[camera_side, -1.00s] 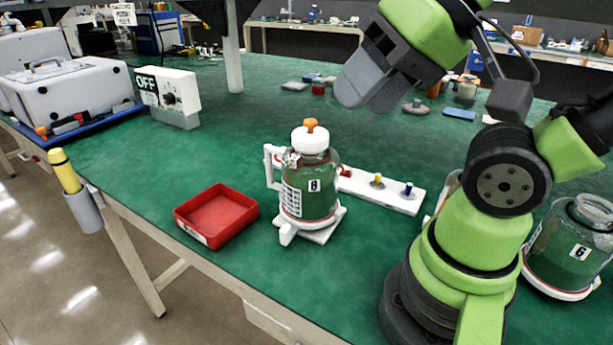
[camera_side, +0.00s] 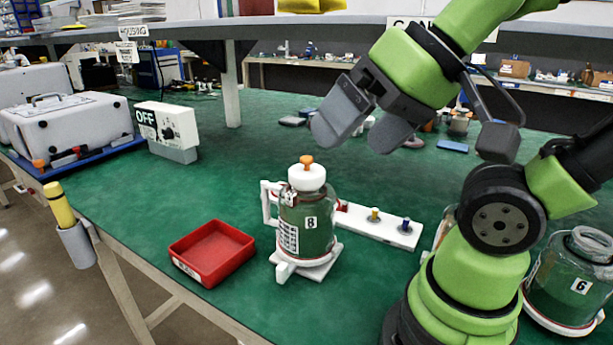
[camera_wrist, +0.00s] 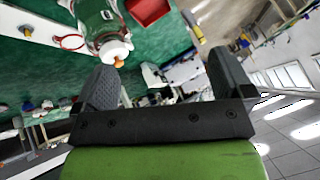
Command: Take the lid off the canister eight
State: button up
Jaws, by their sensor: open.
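The canister eight (camera_side: 306,228) is a green-filled clear jar with a label "8", standing upright on a white base with a side handle. Its white lid (camera_side: 307,178) with an orange knob (camera_side: 306,160) is on top. In the wrist view the lid (camera_wrist: 115,49) and orange knob (camera_wrist: 119,63) show at the upper left, beyond the left finger. My gripper (camera_side: 362,128) is open and empty, above and to the right of the lid, apart from it. Both fingers show in the wrist view (camera_wrist: 165,85).
A red tray (camera_side: 212,252) sits left of the canister. A white strip with coloured pegs (camera_side: 385,226) lies behind it to the right. Canister 6 (camera_side: 572,280) stands at the far right. An OFF switch box (camera_side: 168,125) stands at the left. The green table behind is mostly clear.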

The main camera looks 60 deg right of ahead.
jog(key=w+d+n+g+h, duration=0.2)
jog(key=w+d+n+g, duration=0.15)
jog(key=w+d, duration=0.4)
jog(key=g, duration=0.4)
send_over(307, 157)
jog(key=shift+s+a+f+n+t, duration=0.1)
jog(key=shift+a+f+n+t, duration=0.1)
jog(key=shift+f, duration=0.45)
jog(key=shift+s+a+f+n+t, duration=0.1)
jog(key=shift+a+f+n, duration=0.1)
jog(key=shift+f, duration=0.4)
jog(key=shift+w+d+f, duration=0.1)
jog(key=shift+d+f, duration=0.25)
jog(key=shift+f, duration=0.25)
notch_tip(307, 157, down, 9)
jog(key=shift+f, duration=0.1)
jog(key=shift+w, duration=0.1)
jog(key=c, duration=1)
